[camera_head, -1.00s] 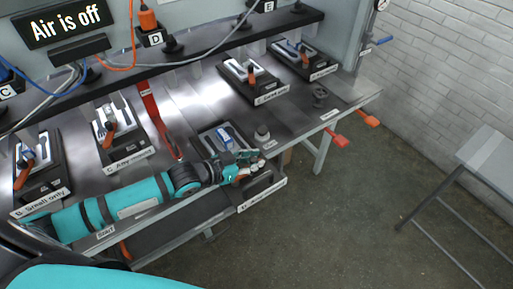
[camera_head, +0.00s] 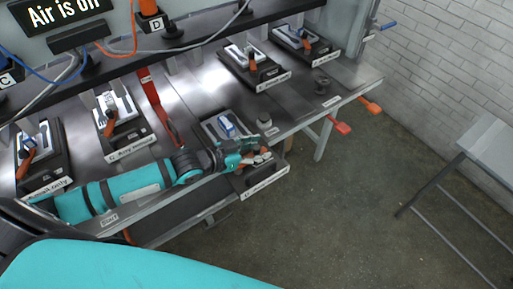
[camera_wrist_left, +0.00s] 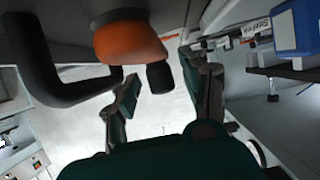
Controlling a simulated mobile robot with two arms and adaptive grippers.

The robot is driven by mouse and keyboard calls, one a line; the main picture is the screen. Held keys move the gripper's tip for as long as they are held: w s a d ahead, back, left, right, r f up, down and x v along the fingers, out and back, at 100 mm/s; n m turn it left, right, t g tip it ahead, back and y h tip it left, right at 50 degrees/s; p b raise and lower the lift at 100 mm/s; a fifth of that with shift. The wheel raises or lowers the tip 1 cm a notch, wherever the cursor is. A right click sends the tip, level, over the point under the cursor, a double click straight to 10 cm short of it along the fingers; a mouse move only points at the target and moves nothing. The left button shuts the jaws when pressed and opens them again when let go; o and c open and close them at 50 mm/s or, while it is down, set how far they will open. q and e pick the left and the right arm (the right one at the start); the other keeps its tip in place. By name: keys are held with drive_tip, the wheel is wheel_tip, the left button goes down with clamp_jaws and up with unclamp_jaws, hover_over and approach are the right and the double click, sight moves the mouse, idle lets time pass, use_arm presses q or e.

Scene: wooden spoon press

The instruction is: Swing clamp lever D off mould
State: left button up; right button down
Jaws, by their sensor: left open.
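Mould station D (camera_head: 240,142), a dark base with a light mould plate and a blue block (camera_head: 227,125), sits near the front edge of the bench. My left gripper (camera_head: 262,152) is beside it at the front right and partly hides it. In the left wrist view an orange grip with a dark bar (camera_wrist_left: 128,42), apparently the clamp lever, lies just beyond the fingers. A blue block (camera_wrist_left: 297,27) shows at upper right. My right gripper is not in view.
Other mould stations with orange-handled levers stand on the bench, including station C (camera_head: 120,125) and the one at the back (camera_head: 254,65). A small dark knob (camera_head: 264,120) stands right of D.

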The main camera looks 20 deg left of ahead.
use_arm(q)
drive_tip(key=v, duration=1)
drive_tip(key=shift+s+a+r, duration=0.1)
drive_tip(key=shift+s+a, duration=0.05)
drive_tip(key=shift+s, duration=0.2)
drive_tip(key=shift+s+a+r, duration=0.3)
drive_tip(key=shift+s+r, duration=0.05)
drive_tip(key=shift+s, duration=0.1)
